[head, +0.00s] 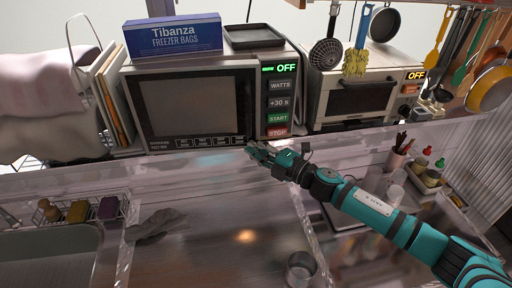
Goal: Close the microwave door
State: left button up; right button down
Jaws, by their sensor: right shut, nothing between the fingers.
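The microwave (280,70) stands on the shelf at the back, upper left of centre, with a dark control panel on its right that reads OFF. Its dark-framed glass door (185,105) faces me and appears flush with the front, or very nearly so; a small gap cannot be ruled out. My right gripper (250,148) is shut and empty, with its tips at the lower right corner of the door, just under the control panel. Whether it touches the door is not clear. My left gripper is not in view.
A blue freezer bag box (173,36) and a dark tray (254,36) lie on the microwave. A toaster oven (362,98) stands to its right, with utensils hanging above. Below are a sink (50,255), a cloth (160,223) and a metal cup (301,268).

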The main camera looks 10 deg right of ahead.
aim_at(258, 138)
jog(key=shift+w, duration=0.35)
jog(key=w, duration=0.1)
jog(key=w+y+b, duration=0.1)
jog(key=w+n+g+b, duration=0.1)
jog(key=shift+d+f, duration=0.1)
jog(key=shift+d, duration=0.2)
jog(key=shift+w+d+y, duration=0.1)
jog(key=shift+w+y, duration=0.05)
jog(key=shift+y, duration=0.15)
jog(key=shift+r+n, duration=0.3)
jog(key=shift+r, duration=0.05)
jog(key=shift+d+r, duration=0.1)
